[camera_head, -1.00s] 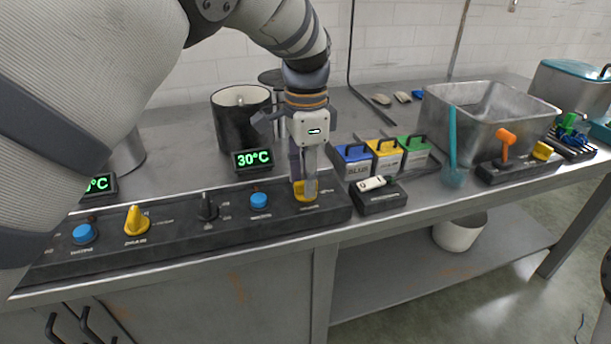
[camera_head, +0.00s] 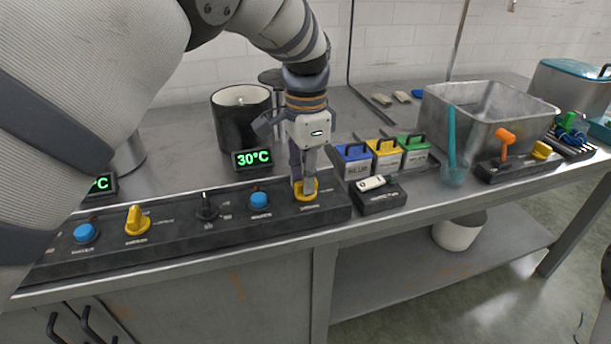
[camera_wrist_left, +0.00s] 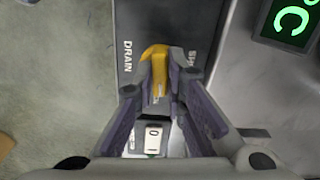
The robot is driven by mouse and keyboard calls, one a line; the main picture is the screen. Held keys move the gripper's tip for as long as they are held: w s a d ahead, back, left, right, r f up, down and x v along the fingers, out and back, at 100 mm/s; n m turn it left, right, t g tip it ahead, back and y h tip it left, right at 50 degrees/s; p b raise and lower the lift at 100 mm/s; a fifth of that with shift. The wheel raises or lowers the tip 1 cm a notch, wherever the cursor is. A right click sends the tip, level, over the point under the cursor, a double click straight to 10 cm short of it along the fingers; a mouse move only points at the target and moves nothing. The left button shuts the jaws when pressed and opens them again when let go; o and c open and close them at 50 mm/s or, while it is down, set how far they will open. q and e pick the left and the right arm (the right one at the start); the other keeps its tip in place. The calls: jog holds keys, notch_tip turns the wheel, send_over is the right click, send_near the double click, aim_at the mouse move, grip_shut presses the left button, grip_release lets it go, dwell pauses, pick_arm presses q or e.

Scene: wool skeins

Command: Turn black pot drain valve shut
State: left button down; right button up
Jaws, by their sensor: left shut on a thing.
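The black pot (camera_head: 242,122) stands at the back of the counter, behind a display reading 30°C (camera_head: 253,159). The yellow drain valve knob (camera_head: 311,192) is at the right end of the dark control panel (camera_head: 283,223). My left gripper (camera_head: 304,190) points down and is shut on this knob. In the left wrist view the knob (camera_wrist_left: 159,64) sits between the two fingers, with the label DRAIN on its left and a partly hidden label starting SH on its right. The fingers cover part of the knob. My right gripper is not in view.
Another yellow knob (camera_head: 137,222), a black knob (camera_head: 207,208) and blue buttons (camera_head: 259,200) are on the panel. A small box with a white switch (camera_head: 377,193) is close to the gripper's right. Blue, yellow and green boxes (camera_head: 385,157) and a metal basin (camera_head: 484,110) stand farther right.

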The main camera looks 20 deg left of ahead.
pick_arm(q)
jog(key=n, duration=0.8)
jog(key=shift+p, duration=0.3)
jog(key=n, duration=0.4)
jog(key=shift+n, duration=2.3)
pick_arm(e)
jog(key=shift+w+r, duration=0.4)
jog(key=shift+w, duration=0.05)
pick_arm(q)
jog(key=c, duration=1.6)
grip_release()
jog(key=shift+c, duration=0.2)
